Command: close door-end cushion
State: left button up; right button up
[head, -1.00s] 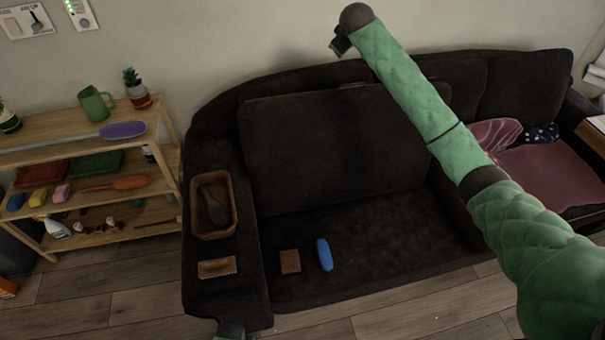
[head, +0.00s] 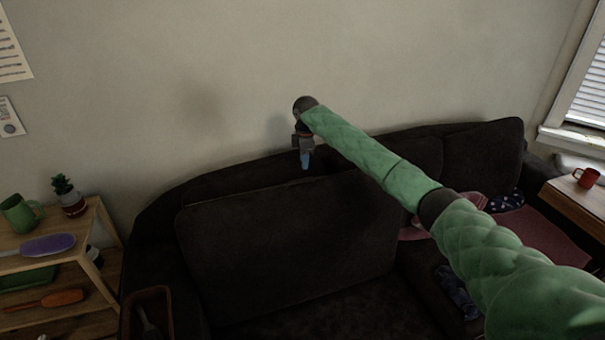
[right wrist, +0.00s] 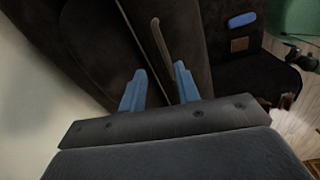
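The large dark brown back cushion (head: 290,245) stands at the left part of the sofa, its top edge a little in front of the sofa's back frame. My right gripper (head: 305,162) points down over the top edge of this cushion. In the right wrist view its two blue fingers (right wrist: 158,88) are apart. A thin brown strip (right wrist: 161,48), like a handle, shows beyond and between the fingertips on the dark upholstery (right wrist: 185,35). I cannot tell whether the fingers touch anything. My left gripper is not in view.
A wooden shelf (head: 85,262) with a green mug (head: 20,213) and a potted plant (head: 69,197) stands at the left. A tray (head: 152,308) lies on the left armrest. A red cup (head: 587,177) stands on the right table. The wall rises behind the sofa.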

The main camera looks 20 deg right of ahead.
jog(key=shift+s+a+r+n, duration=0.1)
jog(key=shift+s+r+n, duration=0.15)
jog(key=shift+n, duration=0.15)
pick_arm(q)
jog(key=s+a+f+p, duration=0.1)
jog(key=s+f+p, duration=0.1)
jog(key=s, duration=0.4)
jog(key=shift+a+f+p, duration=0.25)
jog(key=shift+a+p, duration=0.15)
jog(key=shift+p, duration=0.3)
pick_arm(e)
jog(key=shift+n, duration=0.5)
jog(key=shift+w+f, duration=0.15)
jog(key=shift+f, duration=3.75)
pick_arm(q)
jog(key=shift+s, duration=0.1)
pick_arm(e)
grip_shut()
